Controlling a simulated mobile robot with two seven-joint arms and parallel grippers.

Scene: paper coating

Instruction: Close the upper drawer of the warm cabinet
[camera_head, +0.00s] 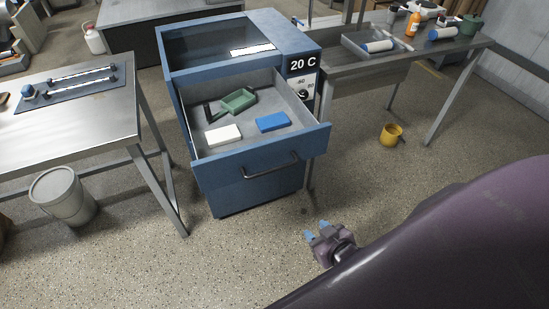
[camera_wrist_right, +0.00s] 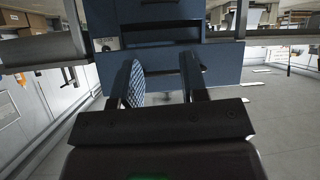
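The warm cabinet (camera_head: 184,75) is blue, with a glass top and a "20 C" display. Its upper drawer (camera_head: 318,143) is pulled out toward me, with a dark bar handle (camera_head: 270,168) on its front. Inside lie a green tray (camera_head: 239,100), a white block (camera_head: 223,135), a blue block (camera_head: 272,122) and a small black item. My right gripper (camera_head: 316,231) is in front of the drawer, apart from it, with blue fingertips spread and empty. In the right wrist view its fingers (camera_wrist_right: 163,80) stand apart, facing the blue drawer front. My left gripper is not in view.
A metal table (camera_head: 90,130) stands left of the cabinet, with a grey bucket (camera_head: 62,195) below. A bench (camera_head: 440,60) with a tray and bottles stands at the right. A yellow mug (camera_head: 391,135) is on the floor. The floor before the drawer is clear.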

